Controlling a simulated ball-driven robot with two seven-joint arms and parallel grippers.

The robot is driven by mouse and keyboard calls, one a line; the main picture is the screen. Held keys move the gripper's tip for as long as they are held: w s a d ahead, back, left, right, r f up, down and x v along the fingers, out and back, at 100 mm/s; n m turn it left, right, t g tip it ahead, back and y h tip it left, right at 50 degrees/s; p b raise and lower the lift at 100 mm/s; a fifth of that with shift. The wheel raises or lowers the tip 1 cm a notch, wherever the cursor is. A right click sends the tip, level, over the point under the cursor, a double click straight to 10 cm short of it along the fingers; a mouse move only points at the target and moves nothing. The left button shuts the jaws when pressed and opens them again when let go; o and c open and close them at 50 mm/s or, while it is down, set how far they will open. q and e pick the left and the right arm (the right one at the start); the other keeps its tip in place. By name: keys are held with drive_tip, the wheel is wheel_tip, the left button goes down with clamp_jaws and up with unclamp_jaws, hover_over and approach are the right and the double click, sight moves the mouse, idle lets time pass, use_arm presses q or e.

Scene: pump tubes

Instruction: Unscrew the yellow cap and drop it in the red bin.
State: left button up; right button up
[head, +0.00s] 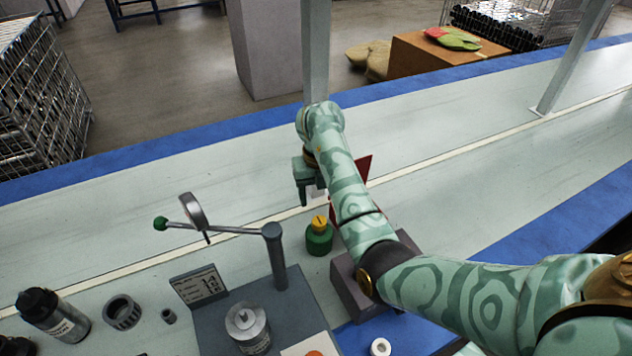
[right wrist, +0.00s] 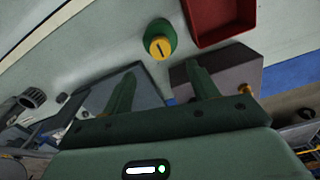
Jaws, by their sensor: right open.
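The yellow cap (head: 319,221) sits on a green bottle (head: 319,241) that stands upright on the pale worktop. In the right wrist view the cap (right wrist: 160,47) is seen from above with a dark slot mark, and the green bottle (right wrist: 158,28) shows around it. My right gripper (head: 311,198) is above and just behind the bottle. Its fingers (right wrist: 160,72) are apart with nothing between them, and the cap is ahead of them. The red bin (head: 363,168) is mostly hidden behind my right arm; it shows better in the right wrist view (right wrist: 225,36), right of the bottle. My left gripper is out of view.
A grey fixture with a post (head: 275,255) and a green-knobbed lever (head: 161,223) stands left of the bottle. A grey block (head: 352,289) lies under my right arm. The worktop behind is clear.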

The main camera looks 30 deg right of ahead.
sight(319, 220)
wheel_tip(319, 220, down, 9)
drive_tip(key=b, duration=0.4)
drive_tip(key=shift+f+b, duration=0.45)
drive_tip(key=c, duration=1.2)
drive_tip(key=shift+o, duration=0.2)
drive_tip(key=shift+r+n+p, duration=0.35)
drive_tip(key=shift+n+p, duration=0.4)
drive_tip(key=shift+n, duration=0.75)
drive_tip(key=shift+f+n, duration=0.3)
